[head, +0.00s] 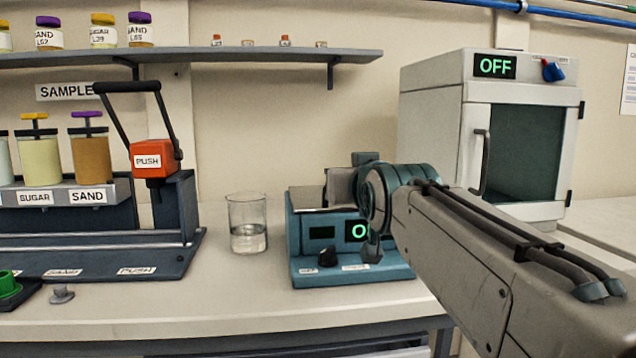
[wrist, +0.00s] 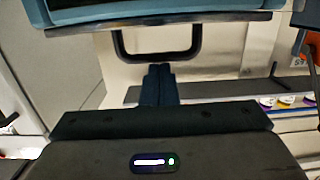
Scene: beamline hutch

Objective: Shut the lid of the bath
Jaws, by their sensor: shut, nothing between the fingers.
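The bath (head: 305,262) is a teal box on the bench in the head view, right of the beaker, with a dark knob and a green display partly covered by my arm. Its top is mostly hidden behind my wrist. In the wrist view, which looks upside down, a teal edge with a dark loop handle (wrist: 123,47) fills the top. My gripper (wrist: 158,70) is shut and empty, its fingertips overlapping the handle in this view; I cannot tell whether they touch.
A glass beaker (head: 248,225) of clear liquid stands left of the bath. A press with an orange head (head: 153,158) is farther left. A white oven (head: 430,115) marked OFF stands behind right. A shelf (head: 230,57) with jars runs above.

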